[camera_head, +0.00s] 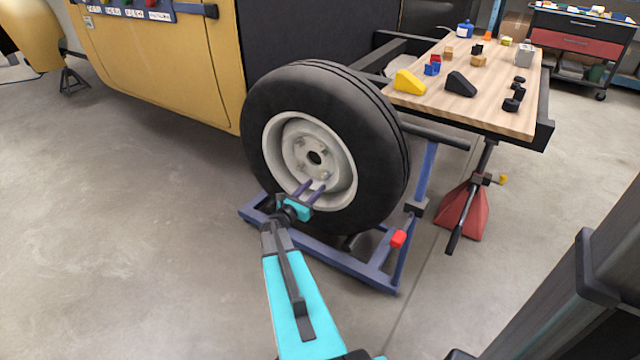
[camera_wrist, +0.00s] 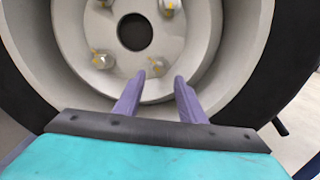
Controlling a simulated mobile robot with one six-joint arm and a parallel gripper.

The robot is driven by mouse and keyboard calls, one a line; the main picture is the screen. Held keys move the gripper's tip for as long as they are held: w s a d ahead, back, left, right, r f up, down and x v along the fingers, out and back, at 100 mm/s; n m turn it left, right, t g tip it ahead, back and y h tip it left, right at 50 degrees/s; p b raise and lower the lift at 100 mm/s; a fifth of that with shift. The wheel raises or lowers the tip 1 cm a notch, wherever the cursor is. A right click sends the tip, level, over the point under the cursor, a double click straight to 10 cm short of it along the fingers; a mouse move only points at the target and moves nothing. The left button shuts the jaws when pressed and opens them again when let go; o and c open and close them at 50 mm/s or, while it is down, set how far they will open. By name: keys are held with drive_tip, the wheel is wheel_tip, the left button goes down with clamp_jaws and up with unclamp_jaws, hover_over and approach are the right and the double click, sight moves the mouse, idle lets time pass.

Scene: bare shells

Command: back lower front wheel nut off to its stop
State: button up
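The wheel (camera_head: 277,117) has a black tyre and a pale grey rim, with a round centre hole and several nuts around it. In the wrist view, one lower nut (camera_wrist: 160,65) lies just past my fingertips, roughly between them in the picture. Another lower nut (camera_wrist: 102,60) is to its left, and an upper nut (camera_wrist: 170,6) is near the top edge. My gripper (camera_head: 314,188) is in front of the lower rim. In the wrist view its two purple fingers (camera_wrist: 160,78) are apart with nothing visibly held. I cannot tell whether they touch the nut.
The wheel rests on a blue wheel dolly (camera_head: 345,262) with a red-ended part (camera_head: 398,239). A yellow vehicle body (camera_head: 170,70) is behind left. A wooden bench (camera_head: 515,120) with small blocks stands right, above a red stand (camera_head: 462,212). Floor at left is clear.

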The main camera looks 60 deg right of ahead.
sight(322, 180)
drive_tip(key=shift+d+b, duration=0.35)
drive_tip(key=shift+d, duration=2.3)
drive_tip(key=shift+c, duration=0.5)
